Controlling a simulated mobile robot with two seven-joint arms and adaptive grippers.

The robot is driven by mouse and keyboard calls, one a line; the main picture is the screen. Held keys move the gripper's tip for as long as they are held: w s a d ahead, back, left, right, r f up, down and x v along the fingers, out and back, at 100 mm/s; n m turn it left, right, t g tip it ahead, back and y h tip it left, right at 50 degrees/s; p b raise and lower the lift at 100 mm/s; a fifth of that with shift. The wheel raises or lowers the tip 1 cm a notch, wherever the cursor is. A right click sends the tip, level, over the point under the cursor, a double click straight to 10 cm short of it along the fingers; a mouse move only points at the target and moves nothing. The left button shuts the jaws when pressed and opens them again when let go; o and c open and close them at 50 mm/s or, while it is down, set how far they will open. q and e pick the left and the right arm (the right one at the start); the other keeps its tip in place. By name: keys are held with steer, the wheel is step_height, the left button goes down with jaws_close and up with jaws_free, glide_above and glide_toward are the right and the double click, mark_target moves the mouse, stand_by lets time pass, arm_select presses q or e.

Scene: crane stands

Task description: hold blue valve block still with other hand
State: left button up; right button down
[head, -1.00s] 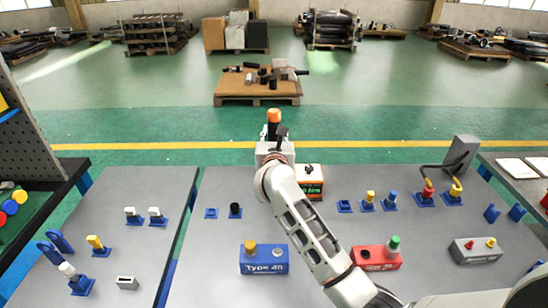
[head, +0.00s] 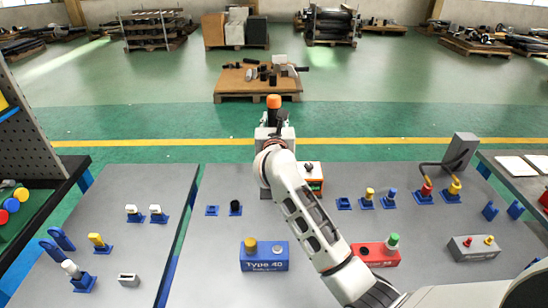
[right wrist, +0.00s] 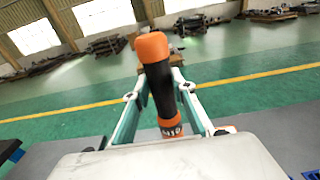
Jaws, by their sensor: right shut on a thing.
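The blue valve block (head: 264,263), marked "Type 40", stands upright at the near middle of the grey table, with a yellow knob (head: 250,244) and a silver fitting on top. No gripper touches it. My right gripper (head: 274,122) is well beyond it, at the table's far edge. It is shut on an orange and black cylinder (head: 274,101), held upright in the head view. The right wrist view shows this cylinder (right wrist: 158,85) between the two fingers, slightly tilted. My left gripper is in neither view.
A red block (head: 376,255) with a green knob stands right of the blue one, beside my right arm. A grey block (head: 474,249) stands further right. Small blue holders and an orange box (head: 314,180) are behind.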

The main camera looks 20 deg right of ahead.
steer(key=shift+r, duration=1.35)
steer(key=shift+s, duration=0.1)
stand_by(1.6)
